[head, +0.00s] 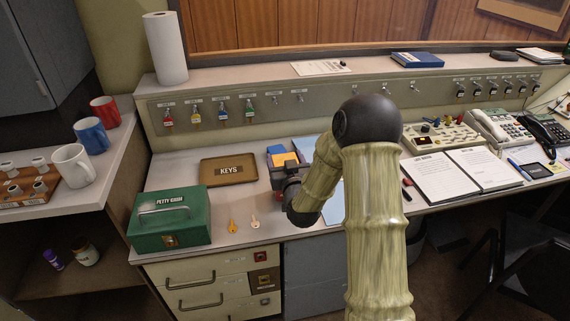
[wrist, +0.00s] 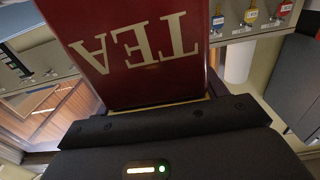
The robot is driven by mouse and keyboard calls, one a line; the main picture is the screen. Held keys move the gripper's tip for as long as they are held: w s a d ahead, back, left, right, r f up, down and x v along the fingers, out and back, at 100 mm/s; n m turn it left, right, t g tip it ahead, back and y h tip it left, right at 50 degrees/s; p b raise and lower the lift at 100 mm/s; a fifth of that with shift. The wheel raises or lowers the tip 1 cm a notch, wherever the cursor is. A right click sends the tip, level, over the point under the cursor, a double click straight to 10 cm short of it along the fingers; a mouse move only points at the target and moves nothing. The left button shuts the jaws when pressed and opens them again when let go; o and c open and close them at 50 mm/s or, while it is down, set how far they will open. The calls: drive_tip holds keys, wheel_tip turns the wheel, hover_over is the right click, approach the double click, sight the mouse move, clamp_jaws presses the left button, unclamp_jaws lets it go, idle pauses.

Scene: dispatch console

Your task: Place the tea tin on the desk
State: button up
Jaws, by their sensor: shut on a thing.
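The tea tin (wrist: 150,75) is dark red with pale "TEA" lettering, which appears upside down in the wrist view. It fills the top middle of that view, directly in front of my gripper (wrist: 165,125), which is shut on it. In the head view my gripper (head: 281,180) is over the desk (head: 175,170), right of the keys tray and the green box. My own gripper and arm hide most or all of the tin there. I cannot tell whether the tin touches the desk.
A brown keys tray (head: 228,171), a green petty cash box (head: 170,219) and two keys (head: 243,225) lie on the desk to the left. A blue holder with orange contents (head: 283,158) stands behind my gripper. An open binder (head: 440,177) and phones (head: 500,130) occupy the right.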

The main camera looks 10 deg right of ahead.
drive_tip(key=shift+f, duration=0.8)
drive_tip(key=o, duration=1.4)
drive_tip(key=shift+s, duration=0.1)
